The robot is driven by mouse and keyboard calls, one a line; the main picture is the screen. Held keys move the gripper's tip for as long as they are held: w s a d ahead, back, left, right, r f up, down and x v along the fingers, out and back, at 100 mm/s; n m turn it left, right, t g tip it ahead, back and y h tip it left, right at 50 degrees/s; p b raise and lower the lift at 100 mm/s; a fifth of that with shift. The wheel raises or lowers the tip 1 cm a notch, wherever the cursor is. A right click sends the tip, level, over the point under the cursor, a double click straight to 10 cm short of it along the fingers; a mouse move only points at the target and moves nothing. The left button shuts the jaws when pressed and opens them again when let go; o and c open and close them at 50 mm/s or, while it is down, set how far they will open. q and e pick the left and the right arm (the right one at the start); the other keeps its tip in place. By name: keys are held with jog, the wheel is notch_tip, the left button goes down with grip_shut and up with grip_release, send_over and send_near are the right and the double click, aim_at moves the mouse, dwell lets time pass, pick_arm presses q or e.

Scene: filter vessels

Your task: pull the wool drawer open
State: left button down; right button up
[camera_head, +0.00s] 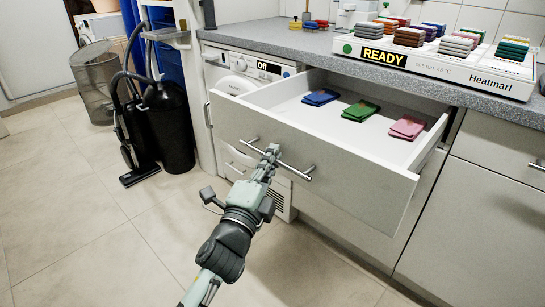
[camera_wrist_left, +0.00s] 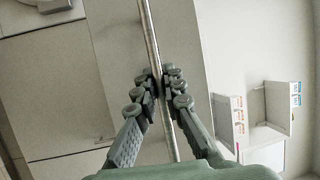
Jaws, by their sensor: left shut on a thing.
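The wool drawer (camera_head: 330,150) has a pale grey front and stands pulled out from the counter. Inside it lie a blue cloth (camera_head: 320,97), a green cloth (camera_head: 360,111) and a pink cloth (camera_head: 407,127). A long metal bar handle (camera_head: 293,170) runs across its front. My left gripper (camera_head: 271,152) is shut on the handle near its middle. In the left wrist view the fingers (camera_wrist_left: 157,85) close around the bar handle (camera_wrist_left: 150,35) from both sides. My right gripper is not in view.
The grey worktop (camera_head: 290,38) above carries a white heating unit (camera_head: 440,66) reading READY, with stacks of coloured cloths. A washing machine (camera_head: 240,80) stands left of the drawer. A vacuum cleaner (camera_head: 133,130) and black bin (camera_head: 170,125) stand further left. The tiled floor in front is clear.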

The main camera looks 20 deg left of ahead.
pick_arm(q)
jog(key=c, duration=1.9)
grip_release()
jog(key=s, duration=0.2)
jog(key=s+f, duration=0.1)
jog(key=s, duration=0.4)
jog(key=shift+s+d+f, duration=0.2)
jog(key=shift+d, duration=0.05)
